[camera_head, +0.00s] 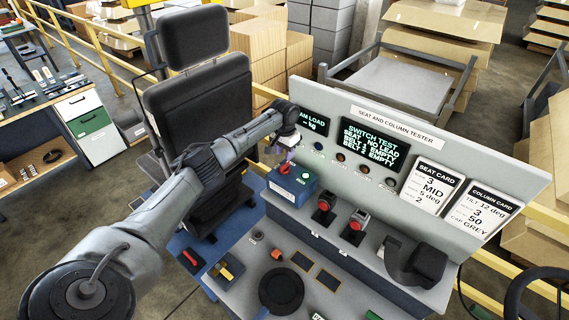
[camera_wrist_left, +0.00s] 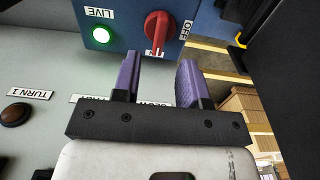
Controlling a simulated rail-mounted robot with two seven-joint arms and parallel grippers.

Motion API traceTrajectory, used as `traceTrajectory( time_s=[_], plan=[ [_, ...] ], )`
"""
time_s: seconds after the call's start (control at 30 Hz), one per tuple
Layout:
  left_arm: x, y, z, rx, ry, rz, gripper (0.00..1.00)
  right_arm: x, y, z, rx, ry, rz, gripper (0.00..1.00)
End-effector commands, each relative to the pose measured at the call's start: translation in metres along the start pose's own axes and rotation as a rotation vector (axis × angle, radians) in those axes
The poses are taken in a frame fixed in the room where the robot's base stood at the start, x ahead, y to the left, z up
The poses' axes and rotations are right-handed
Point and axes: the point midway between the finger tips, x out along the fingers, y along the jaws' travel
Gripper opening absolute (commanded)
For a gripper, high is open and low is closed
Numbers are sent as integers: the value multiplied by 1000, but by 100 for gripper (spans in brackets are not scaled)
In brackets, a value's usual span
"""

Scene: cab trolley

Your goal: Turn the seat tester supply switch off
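The supply switch is a red rotary knob (camera_head: 284,168) on a blue box (camera_head: 292,192) at the left end of the tester. In the left wrist view the knob (camera_wrist_left: 157,30) has its handle roughly in line with a partly hidden label at its lower edge, apparently ON. The OFF label (camera_wrist_left: 186,30) is to its right. A green lamp (camera_wrist_left: 101,36) marked LIVE is lit. My left gripper (camera_head: 289,154) is just above the box by the knob. In the wrist view its purple fingers (camera_wrist_left: 161,66) are apart, empty, and just short of the knob. My right gripper is not in view.
The tester panel (camera_head: 403,130) with screens and cards stands behind the box. Two red-topped switches (camera_head: 357,221) and a black curved part (camera_head: 414,262) are to the right. A black seat (camera_head: 203,110) stands at the left, close to my left arm.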

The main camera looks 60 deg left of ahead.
Motion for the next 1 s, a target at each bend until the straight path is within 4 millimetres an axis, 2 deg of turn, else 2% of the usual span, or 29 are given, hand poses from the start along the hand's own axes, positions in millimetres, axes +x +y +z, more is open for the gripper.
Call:
traceTrajectory(
  time_s=[0.2, 0.4, 0.87, 1.0],
  plan=[
    [35, 0, 1, 0, -2, 0, 39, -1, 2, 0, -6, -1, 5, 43],
    [53, 1, 0, 0, -1, 1, 39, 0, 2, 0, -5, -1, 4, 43],
    [60, 0, 0, 1, 1, 0, 39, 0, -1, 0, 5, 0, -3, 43],
    [60, 0, 0, 1, 1, 0, 27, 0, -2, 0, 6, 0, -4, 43]
  ],
)
